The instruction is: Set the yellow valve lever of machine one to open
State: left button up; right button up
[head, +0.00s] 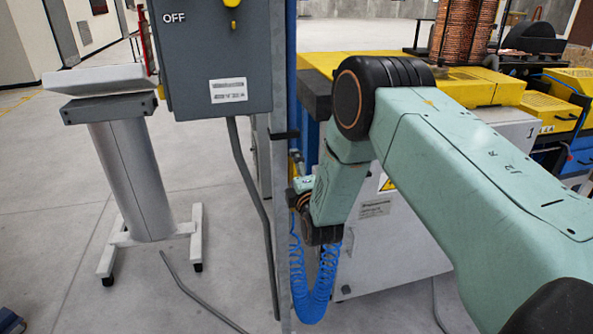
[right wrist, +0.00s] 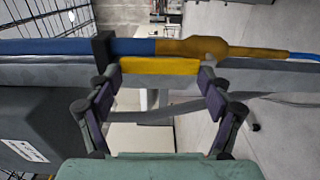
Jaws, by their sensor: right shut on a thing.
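The yellow valve lever (right wrist: 160,66) shows in the right wrist view as a flat bar alongside a blue pipe (right wrist: 132,46) with a brass-coloured fitting (right wrist: 205,47). The lever looks about parallel to the pipe. My right gripper (right wrist: 158,75) is shut on the lever, one finger at each end of it. In the head view the right gripper is mostly hidden behind my right wrist and a grey post, and I cannot make out the lever there. Machine one (head: 400,240), a white cabinet marked 1, stands behind my right arm. My left gripper is not in view.
A grey control box (head: 215,60) marked OFF hangs on the grey post (head: 281,230), close to my right wrist. A blue coiled hose (head: 312,300) hangs below the wrist. A white pedestal (head: 130,170) stands at left. Open floor (head: 50,200) lies around it.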

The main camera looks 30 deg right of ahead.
jog(key=shift+w+r, duration=0.2)
jog(key=shift+r, duration=0.2)
jog(key=o, duration=1.6)
jog(key=shift+w+d+f, duration=0.1)
jog(key=shift+f, duration=0.1)
jog(key=shift+o, duration=0.2)
jog(key=shift+f, duration=0.15)
jog(key=shift+s, duration=0.3)
jog(key=v, duration=1.1)
jog(key=shift+s+a, duration=0.2)
jog(key=shift+a, duration=0.05)
jog(key=shift+s, duration=0.1)
